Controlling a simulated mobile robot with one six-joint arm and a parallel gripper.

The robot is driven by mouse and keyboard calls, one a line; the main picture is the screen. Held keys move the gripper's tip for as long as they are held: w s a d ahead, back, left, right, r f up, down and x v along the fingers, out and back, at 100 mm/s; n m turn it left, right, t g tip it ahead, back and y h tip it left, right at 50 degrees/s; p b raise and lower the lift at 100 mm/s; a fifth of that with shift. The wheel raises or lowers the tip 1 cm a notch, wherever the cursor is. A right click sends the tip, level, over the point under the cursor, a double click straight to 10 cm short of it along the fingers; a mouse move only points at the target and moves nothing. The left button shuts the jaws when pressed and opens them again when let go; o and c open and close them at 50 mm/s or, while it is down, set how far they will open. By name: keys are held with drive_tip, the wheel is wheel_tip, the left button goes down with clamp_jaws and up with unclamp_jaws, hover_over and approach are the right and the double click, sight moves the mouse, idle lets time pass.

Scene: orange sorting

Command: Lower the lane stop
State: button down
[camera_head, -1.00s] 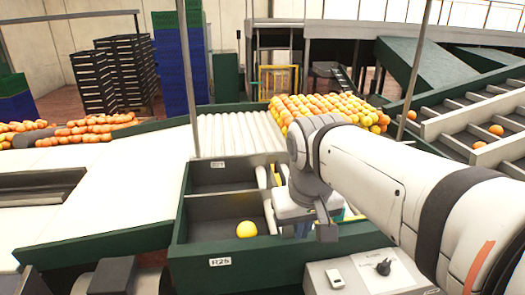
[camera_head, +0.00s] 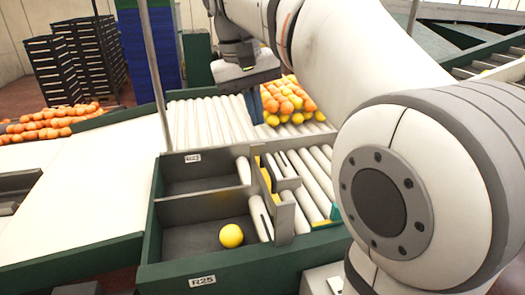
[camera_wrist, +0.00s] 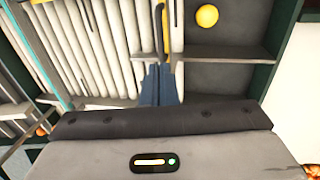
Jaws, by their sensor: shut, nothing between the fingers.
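A narrow yellow bar (camera_head: 265,174) stands at the edge of the roller lane, beside grey upright plates (camera_head: 286,212); it may be the lane stop, but I cannot tell for sure. In the wrist view the yellow bar (camera_wrist: 166,32) lies just beyond my fingertips, along the divider between rollers and bins. My gripper (camera_head: 254,118) is shut and empty, blue fingers pointing down above the rollers on the far side of the bins. Its closed fingers also show in the wrist view (camera_wrist: 159,72). I see no clear contact with the bar.
Two grey bins sit left of the lane; the near one, labelled R25 (camera_head: 203,281), holds a yellow fruit (camera_head: 231,236). Piled oranges (camera_head: 288,100) lie behind my gripper on the rollers (camera_head: 196,123). A thin post (camera_head: 154,75) rises left of the bins.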

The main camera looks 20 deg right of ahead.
sight(267, 163)
drive_tip(key=f, duration=0.3)
drive_tip(key=d+f, duration=0.1)
drive_tip(key=f, duration=0.5)
drive_tip(key=shift+d+f, duration=0.15)
drive_tip(key=shift+d, duration=0.25)
drive_tip(key=shift+f, duration=0.1)
